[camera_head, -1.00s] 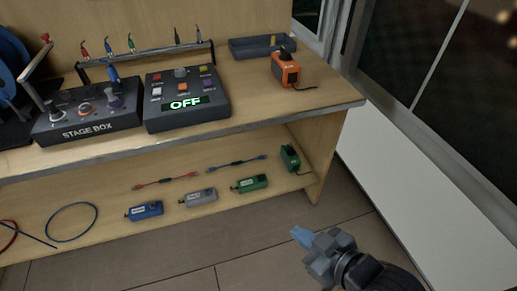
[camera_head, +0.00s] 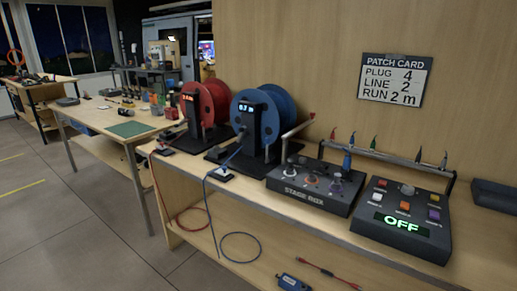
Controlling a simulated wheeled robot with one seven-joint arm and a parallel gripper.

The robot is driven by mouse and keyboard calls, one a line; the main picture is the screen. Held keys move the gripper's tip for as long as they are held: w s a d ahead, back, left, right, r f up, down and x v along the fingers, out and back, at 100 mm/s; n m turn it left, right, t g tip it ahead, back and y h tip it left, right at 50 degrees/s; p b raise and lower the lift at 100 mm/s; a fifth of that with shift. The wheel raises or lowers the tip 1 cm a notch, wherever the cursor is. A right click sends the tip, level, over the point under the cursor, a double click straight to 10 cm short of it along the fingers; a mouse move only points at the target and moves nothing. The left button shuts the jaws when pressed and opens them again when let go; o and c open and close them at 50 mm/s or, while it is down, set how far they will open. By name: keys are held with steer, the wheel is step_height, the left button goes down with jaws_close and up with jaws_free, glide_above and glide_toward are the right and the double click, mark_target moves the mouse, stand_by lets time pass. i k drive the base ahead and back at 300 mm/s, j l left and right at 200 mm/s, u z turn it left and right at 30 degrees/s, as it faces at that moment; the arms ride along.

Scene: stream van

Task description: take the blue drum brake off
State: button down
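The blue drum (camera_head: 279,114) stands upright on the wooden bench, right of the red drum (camera_head: 215,103). A black post with a small display reading about 0.7 m (camera_head: 252,109) is at its front. A blue cable (camera_head: 208,200) runs from it over a small black pad (camera_head: 222,174) and down the bench front. A pale lever with a red tip (camera_head: 298,128) slants up just right of the blue drum; I cannot tell whether it is the drum's brake or part of the stage box. My gripper is out of view.
The stage box (camera_head: 312,197) and a control box reading OFF (camera_head: 402,224) stand right of the drums. A rail with several coloured plugs (camera_head: 390,157) runs behind them. A patch card (camera_head: 395,79) hangs on the wall. Open floor (camera_head: 60,215) lies left.

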mark_target(267, 150)
steer(key=i+j+u, duration=0.15)
steer(key=i+j, duration=0.15)
steer(key=i+j+u, duration=0.1)
steer(key=i+j, duration=0.2)
steer(key=i, duration=0.2)
steer(key=i+j+u, duration=0.15)
steer(key=i, duration=0.25)
steer(key=i+j+u, duration=0.15)
steer(key=i, duration=0.3)
steer(key=i+j+u, duration=0.15)
steer(key=i, duration=0.3)
steer(key=j, duration=0.1)
